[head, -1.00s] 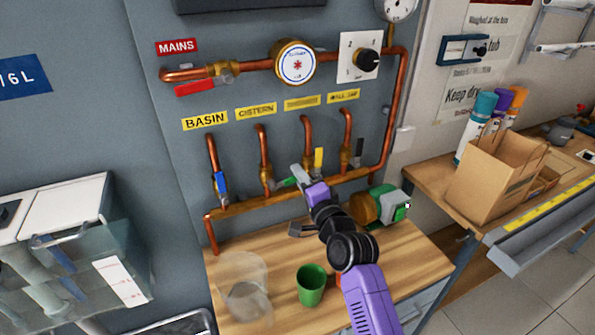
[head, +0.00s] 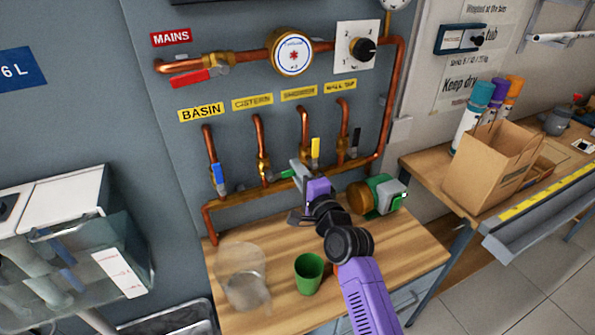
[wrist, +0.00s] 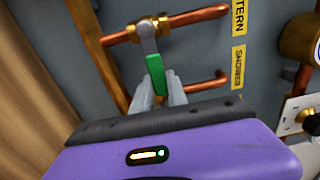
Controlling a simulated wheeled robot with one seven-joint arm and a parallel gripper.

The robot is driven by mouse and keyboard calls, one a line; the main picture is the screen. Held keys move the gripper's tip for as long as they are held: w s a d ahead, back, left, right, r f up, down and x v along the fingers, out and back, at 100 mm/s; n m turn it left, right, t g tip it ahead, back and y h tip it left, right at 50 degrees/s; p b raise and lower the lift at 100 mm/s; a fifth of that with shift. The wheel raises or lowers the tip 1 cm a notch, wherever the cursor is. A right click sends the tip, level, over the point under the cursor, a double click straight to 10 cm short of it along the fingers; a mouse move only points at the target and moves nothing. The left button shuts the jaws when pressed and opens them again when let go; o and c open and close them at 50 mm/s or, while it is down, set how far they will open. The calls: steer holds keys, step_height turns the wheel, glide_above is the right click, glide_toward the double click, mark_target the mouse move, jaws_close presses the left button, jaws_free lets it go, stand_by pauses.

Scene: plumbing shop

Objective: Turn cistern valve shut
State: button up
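The cistern valve (head: 263,178) is a brass body on the second copper pipe from the left, under the yellow CISTERN label (head: 252,102). Its green lever (head: 284,174) points right, crosswise to the upright pipe. In the wrist view the green lever (wrist: 156,75) stands out from its valve, also crosswise to the pipe. My gripper (head: 297,170) is at the lever's free end. In the wrist view its grey fingers (wrist: 160,92) lie close on both sides of the green grip and look shut on it. The lever's tip is partly hidden between them.
The blue basin lever (head: 218,176), yellow shower lever (head: 316,148) and black wall-tap lever (head: 355,143) are nearby. A red mains lever (head: 190,78) is above. A green-and-brass device (head: 384,194), green cup (head: 308,273) and clear container (head: 240,270) stand on the bench below.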

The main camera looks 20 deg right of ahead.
steer(key=o, duration=0.4)
steer(key=shift+c, duration=0.2)
steer(key=s, duration=0.7)
steer(key=shift+s, duration=0.4)
